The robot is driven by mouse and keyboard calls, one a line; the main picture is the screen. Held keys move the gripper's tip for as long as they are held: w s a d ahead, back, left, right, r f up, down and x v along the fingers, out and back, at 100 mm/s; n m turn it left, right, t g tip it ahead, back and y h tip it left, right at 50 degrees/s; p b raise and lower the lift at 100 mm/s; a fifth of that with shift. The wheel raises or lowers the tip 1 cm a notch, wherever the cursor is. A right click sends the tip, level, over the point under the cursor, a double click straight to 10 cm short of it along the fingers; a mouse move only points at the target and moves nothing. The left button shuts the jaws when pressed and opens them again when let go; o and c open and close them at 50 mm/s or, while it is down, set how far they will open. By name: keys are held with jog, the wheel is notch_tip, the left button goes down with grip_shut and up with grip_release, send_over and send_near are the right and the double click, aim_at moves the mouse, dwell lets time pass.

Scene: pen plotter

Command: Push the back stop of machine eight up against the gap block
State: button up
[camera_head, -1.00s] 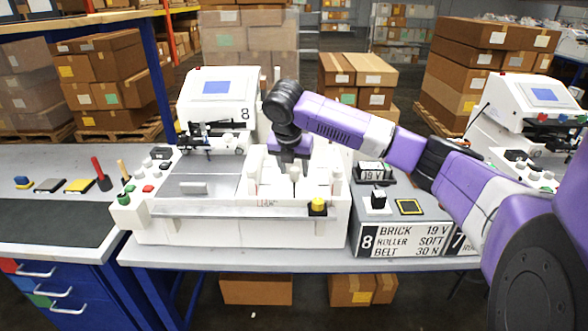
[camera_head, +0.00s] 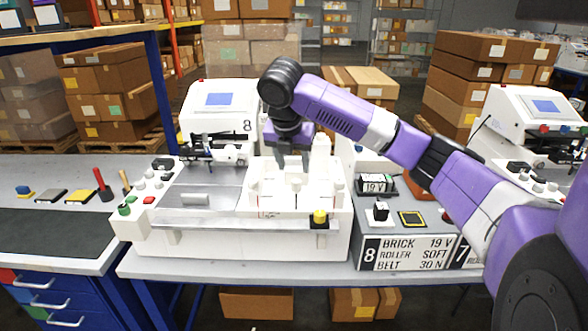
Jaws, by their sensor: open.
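Machine eight (camera_head: 222,105) is a white plotter with a blue screen and an "8" on its head, standing on the bench. My gripper (camera_head: 293,163) points down over the white right-hand section of its bed (camera_head: 334,200). Its two dark fingers are apart, with no held thing visible between them. Small white parts (camera_head: 294,181) stand just below the fingers; I cannot tell whether they touch. A taller white part (camera_head: 321,152) stands to the right of the gripper. I cannot tell which white piece is the back stop and which is the gap block.
A yellow knob (camera_head: 319,217) sits at the bed's front right. A grey rail (camera_head: 195,227) runs along the front. Right of the machine stand a sign (camera_head: 417,252) reading brick 19 V, roller soft, belt 30 N, and a second plotter (camera_head: 530,120). My arm crosses above the sign's box.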

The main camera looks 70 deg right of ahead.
aim_at(296, 182)
jog(key=c, duration=0.3)
jog(key=shift+w+a, duration=0.2)
jog(key=shift+a, duration=0.1)
jog(key=c, duration=0.3)
jog(key=a+m+t, duration=0.1)
jog(key=w+a+r+p, duration=0.1)
jog(key=w+a+r+m+t+y+p, duration=0.1)
jog(key=a, duration=0.1)
jog(key=shift+w+m+t, duration=0.15)
jog(key=shift+m+t, duration=0.15)
grip_shut()
jog(key=s+a+f+m+t+p, duration=0.25)
jog(key=s+m+p, duration=0.35)
jog(key=s+m, duration=0.65)
jog(key=shift+m+t, duration=0.25)
jog(key=shift+m, duration=0.6)
jog(key=x, duration=0.6)
jog(key=w+r+p+x, duration=0.1)
jog(key=x, duration=0.2)
jog(key=shift+w+d+f, duration=0.1)
jog(key=shift+w+d, duration=0.05)
jog(key=shift+d, duration=0.25)
jog(key=d, duration=0.1)
jog(key=w+d+p, duration=0.1)
jog(key=d, duration=0.1)
jog(key=shift+w+f, duration=0.2)
jog(key=shift+w, duration=0.05)
jog(key=shift+w+d+f+p, duration=0.1)
jog(key=shift+w+d+p, duration=0.2)
jog(key=shift+d, duration=0.15)
